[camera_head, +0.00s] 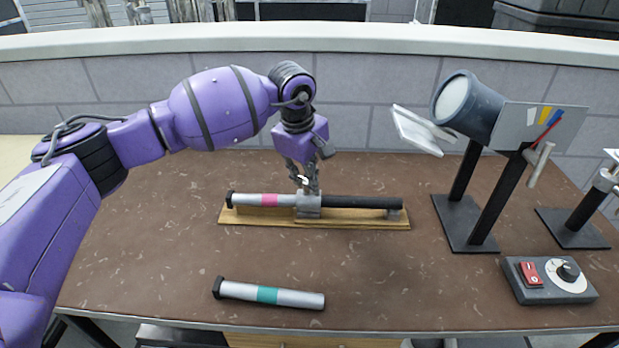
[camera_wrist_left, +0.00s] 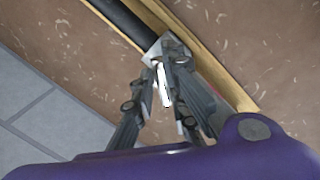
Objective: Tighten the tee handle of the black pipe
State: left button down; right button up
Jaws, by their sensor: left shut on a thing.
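The black pipe (camera_head: 360,202) lies along a wooden base (camera_head: 350,221) in the middle of the table. A grey clamp block (camera_head: 308,205) joins it to a silver pipe with a pink band (camera_head: 265,200) on the left. The black pipe also shows in the left wrist view (camera_wrist_left: 122,18). My left gripper (camera_head: 308,187) points down over the clamp block. In the left wrist view its fingers (camera_wrist_left: 172,85) are shut on the pale tee handle (camera_wrist_left: 164,86) above the block. The fingers hide part of the handle. My right gripper is not in view.
A silver pipe with a teal band (camera_head: 267,294) lies near the front edge. A lamp (camera_head: 467,103) on a stand, a second stand (camera_head: 578,222) and a control box with a red switch (camera_head: 550,280) stand at the right. The table's left side is clear.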

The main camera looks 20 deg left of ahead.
pick_arm(q)
jog(key=shift+s+f+m, duration=0.1)
jog(key=shift+f+m, duration=0.05)
jog(key=shift+m, duration=0.75)
jog(key=m+b, duration=0.1)
jog(key=m, duration=0.1)
jog(key=m+h, duration=0.1)
jog(key=m, duration=0.1)
jog(key=shift+s+a+g+b, duration=0.1)
jog(key=shift+a+g+b, duration=0.1)
jog(key=shift+g+b, duration=0.15)
jog(key=shift+a+m+g+b, duration=0.2)
jog(key=shift+m+b, duration=0.35)
jog(key=shift+m, duration=1.45)
jog(key=c, duration=1.8)
grip_release()
jog(key=shift+r, duration=0.2)
